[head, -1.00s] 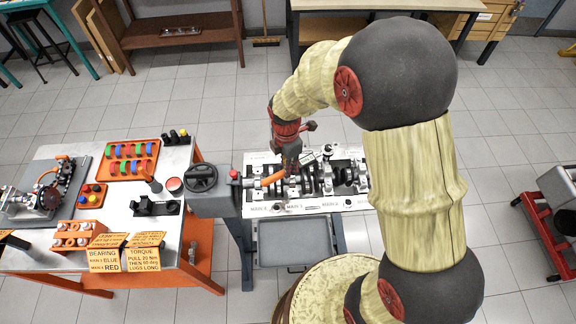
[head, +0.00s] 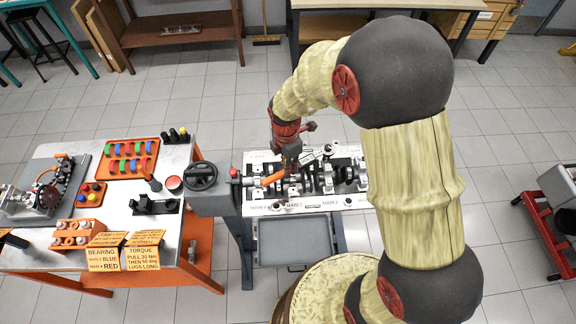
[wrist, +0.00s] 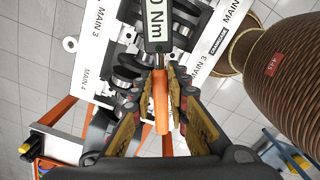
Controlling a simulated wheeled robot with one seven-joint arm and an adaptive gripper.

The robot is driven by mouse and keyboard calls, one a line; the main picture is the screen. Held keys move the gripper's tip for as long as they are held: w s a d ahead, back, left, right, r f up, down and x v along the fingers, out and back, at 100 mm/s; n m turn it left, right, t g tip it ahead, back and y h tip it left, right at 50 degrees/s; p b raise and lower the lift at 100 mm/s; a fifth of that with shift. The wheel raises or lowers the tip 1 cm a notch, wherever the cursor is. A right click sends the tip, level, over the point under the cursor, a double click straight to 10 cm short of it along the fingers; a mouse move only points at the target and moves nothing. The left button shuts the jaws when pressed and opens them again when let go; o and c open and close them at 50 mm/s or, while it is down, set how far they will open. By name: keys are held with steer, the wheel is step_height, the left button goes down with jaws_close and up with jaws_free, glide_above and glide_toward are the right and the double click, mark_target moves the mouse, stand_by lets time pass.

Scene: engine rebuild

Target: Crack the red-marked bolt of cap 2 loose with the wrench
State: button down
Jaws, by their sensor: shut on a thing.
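My gripper (head: 291,160) hangs over the engine block on its stand, pointing down. In the wrist view, my gripper (wrist: 157,105) is shut on the orange handle of the wrench (wrist: 161,100). The wrench's grey body with a "Nm" label reaches away toward the top of the picture. In the head view the orange handle (head: 272,178) sticks out to the left of the gripper. The crankshaft (head: 325,176) lies in the block under it. The wrench's far end, the red-marked bolt and cap 2 cannot be made out.
The block's white rail (head: 300,205) carries "MAIN" labels. A grey stand head with a black handwheel (head: 201,176) is at its left. The workbench at left holds an orange tray (head: 130,158) and yellow instruction cards (head: 146,240).

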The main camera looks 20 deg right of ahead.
steer(key=shift+f, duration=0.4)
stand_by(0.5)
stand_by(0.3)
steer(key=shift+s+d+n, duration=0.25)
steer(key=shift+s+n, duration=0.25)
steer(key=shift+s, duration=0.2)
steer(key=shift+s, duration=0.1)
steer(key=shift+s+d+n, duration=0.3)
steer(key=shift+s+n, duration=0.3)
steer(key=shift+s+p, duration=0.1)
steer(key=shift+p, duration=0.2)
steer(key=shift+s+d+n, duration=0.4)
steer(key=shift+s+n, duration=0.1)
steer(key=shift+s, duration=0.15)
stand_by(0.4)
steer(key=shift+s, duration=0.1)
